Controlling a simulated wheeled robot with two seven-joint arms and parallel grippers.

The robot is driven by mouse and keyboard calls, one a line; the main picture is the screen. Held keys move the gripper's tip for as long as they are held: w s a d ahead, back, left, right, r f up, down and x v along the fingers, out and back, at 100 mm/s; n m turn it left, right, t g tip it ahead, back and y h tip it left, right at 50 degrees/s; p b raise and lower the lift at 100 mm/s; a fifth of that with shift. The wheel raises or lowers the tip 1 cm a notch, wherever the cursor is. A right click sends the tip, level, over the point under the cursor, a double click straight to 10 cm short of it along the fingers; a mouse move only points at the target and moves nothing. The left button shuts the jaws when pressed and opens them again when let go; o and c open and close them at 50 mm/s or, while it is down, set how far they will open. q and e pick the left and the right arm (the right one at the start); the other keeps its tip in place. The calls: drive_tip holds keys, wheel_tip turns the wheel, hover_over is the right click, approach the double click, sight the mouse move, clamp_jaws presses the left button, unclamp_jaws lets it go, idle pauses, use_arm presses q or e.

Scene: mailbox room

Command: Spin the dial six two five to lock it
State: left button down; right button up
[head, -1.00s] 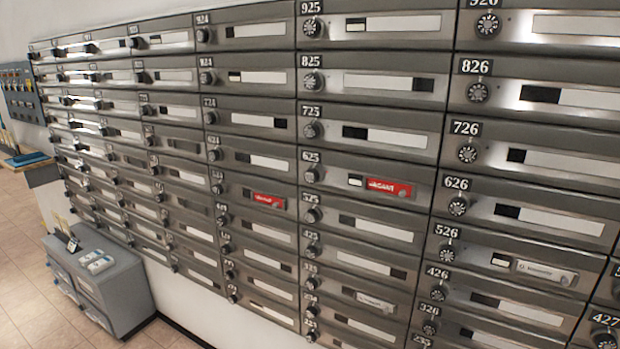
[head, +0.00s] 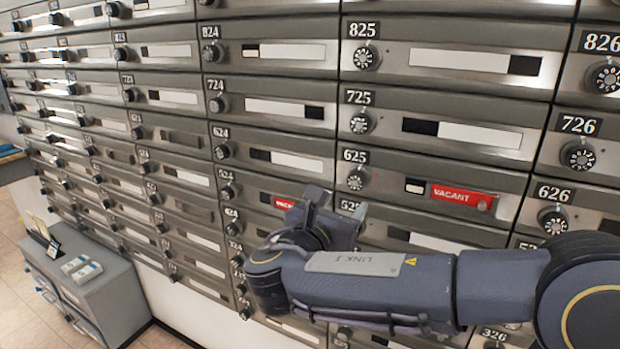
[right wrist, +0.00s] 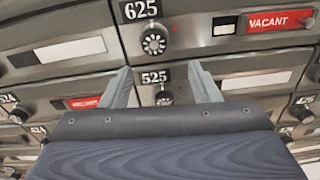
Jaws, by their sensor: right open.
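The dial of box 625 (head: 358,178) is a round black knob with a light numbered face, under its number plate. To its right is a red VACANT label (head: 463,198). My right gripper (head: 338,202) is just below and left of this dial in the head view, apart from it. In the right wrist view the 625 dial (right wrist: 155,40) is above the open, empty fingers (right wrist: 160,80), and the 525 dial (right wrist: 164,98) shows between them. My left gripper is not in view.
Rows of grey mailboxes fill the wall, each with a protruding dial, such as 725 (head: 361,123) and 626 (head: 553,220). A grey cabinet (head: 90,285) stands on the floor at the lower left. The tiled floor beside it is clear.

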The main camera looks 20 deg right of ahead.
sight(355, 183)
drive_tip(key=x, duration=0.4)
drive_tip(key=p+x, duration=0.1)
drive_tip(key=x, duration=0.1)
drive_tip(key=shift+w+a+r, duration=0.1)
drive_tip(key=shift+w+r, duration=0.25)
drive_tip(key=shift+w, duration=0.05)
drive_tip(key=shift+w+d, duration=0.4)
drive_tip(key=shift+d, duration=0.1)
drive_tip(key=c, duration=1)
